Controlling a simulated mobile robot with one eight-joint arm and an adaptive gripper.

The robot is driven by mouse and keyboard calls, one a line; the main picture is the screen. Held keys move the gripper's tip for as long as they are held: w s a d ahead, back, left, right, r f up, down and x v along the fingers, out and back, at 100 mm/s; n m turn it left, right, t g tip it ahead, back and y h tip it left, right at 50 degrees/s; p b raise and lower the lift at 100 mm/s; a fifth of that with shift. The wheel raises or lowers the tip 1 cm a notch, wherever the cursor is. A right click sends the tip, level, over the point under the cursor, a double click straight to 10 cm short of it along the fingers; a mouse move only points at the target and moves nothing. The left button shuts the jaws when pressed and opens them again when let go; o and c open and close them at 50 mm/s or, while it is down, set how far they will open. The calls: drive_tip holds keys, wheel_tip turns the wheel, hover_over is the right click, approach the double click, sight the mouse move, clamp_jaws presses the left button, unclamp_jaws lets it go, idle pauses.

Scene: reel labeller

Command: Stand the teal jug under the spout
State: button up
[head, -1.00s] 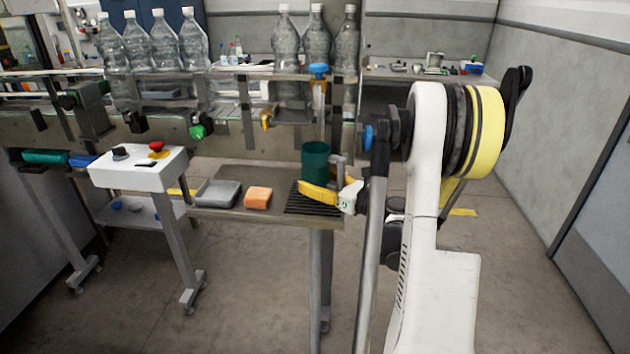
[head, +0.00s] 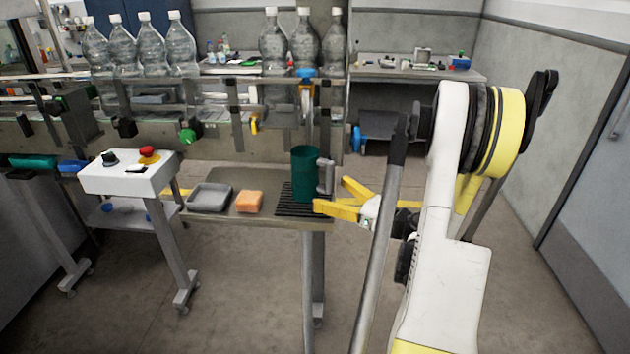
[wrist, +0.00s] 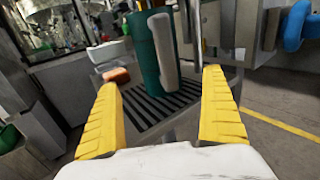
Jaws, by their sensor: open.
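The teal jug (head: 304,172) stands upright on the black slotted drip grate (head: 288,208) at the right end of the small shelf. Its grey handle (head: 325,176) faces right, towards my gripper. The spout, with a blue top (head: 306,73), hangs above the jug. My gripper (head: 331,196) is open and empty, just right of the jug and apart from it. In the wrist view the jug (wrist: 146,60) and its pale handle (wrist: 163,50) show beyond and between the yellow fingers (wrist: 160,108). The jug's base rests on the grate.
A grey tray (head: 210,197) and an orange sponge (head: 249,202) lie left of the grate. A white control box with a red button (head: 149,154) stands further left. Clear bottles (head: 273,42) line the conveyor behind. The floor to the right is open.

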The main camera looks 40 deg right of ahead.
drive_tip(key=s, duration=0.2)
drive_tip(key=shift+s+d, duration=0.15)
drive_tip(key=shift+s, duration=0.2)
